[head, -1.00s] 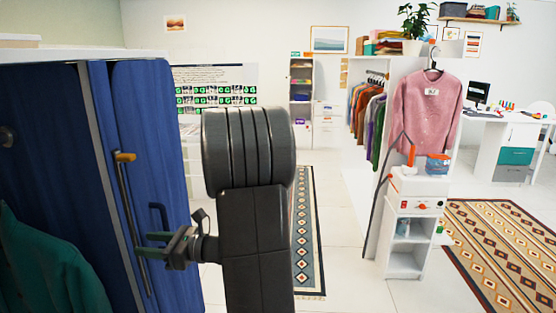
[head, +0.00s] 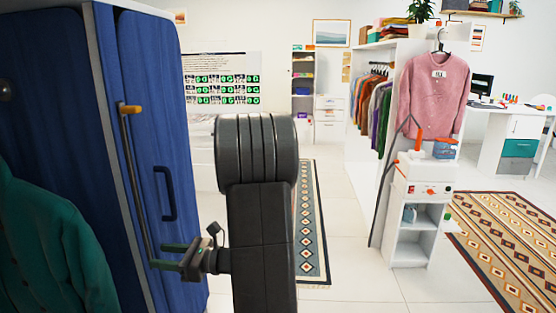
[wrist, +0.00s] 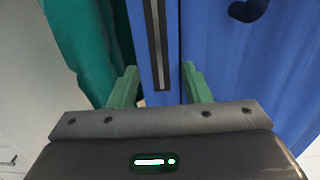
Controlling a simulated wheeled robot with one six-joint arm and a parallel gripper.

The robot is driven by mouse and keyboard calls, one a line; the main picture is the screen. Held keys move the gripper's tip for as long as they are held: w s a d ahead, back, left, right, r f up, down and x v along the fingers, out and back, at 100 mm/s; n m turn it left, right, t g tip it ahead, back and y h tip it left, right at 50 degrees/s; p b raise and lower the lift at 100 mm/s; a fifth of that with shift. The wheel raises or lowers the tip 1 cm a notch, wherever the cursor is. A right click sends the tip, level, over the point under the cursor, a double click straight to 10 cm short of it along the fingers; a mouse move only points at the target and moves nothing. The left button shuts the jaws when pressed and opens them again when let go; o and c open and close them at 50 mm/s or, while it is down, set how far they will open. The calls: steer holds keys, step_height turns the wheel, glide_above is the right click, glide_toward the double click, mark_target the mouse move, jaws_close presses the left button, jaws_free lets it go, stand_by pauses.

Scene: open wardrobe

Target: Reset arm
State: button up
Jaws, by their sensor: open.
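My gripper (head: 172,256) is open, with its green fingers apart, low in front of the blue wardrobe door (head: 150,90). The door's dark handle (head: 165,193) is above the fingers. In the wrist view, the fingers of my gripper (wrist: 160,84) are on either side of the door's edge strip (wrist: 157,45); I cannot tell whether they touch it. No held object shows between them. Part of the dark handle (wrist: 248,10) shows at upper right there.
A green garment (head: 50,245) hangs inside the wardrobe at left. A white steamer stand (head: 412,225) with a pink sweater (head: 435,95) stands at right. A patterned rug (head: 312,225) and pale open floor lie between.

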steer(key=d+f, duration=0.1)
steer(key=d+f+b, duration=0.1)
steer(key=shift+s+d+f, duration=0.1)
steer(key=shift+d+f, duration=0.1)
steer(key=shift+d, duration=0.15)
stand_by(0.4)
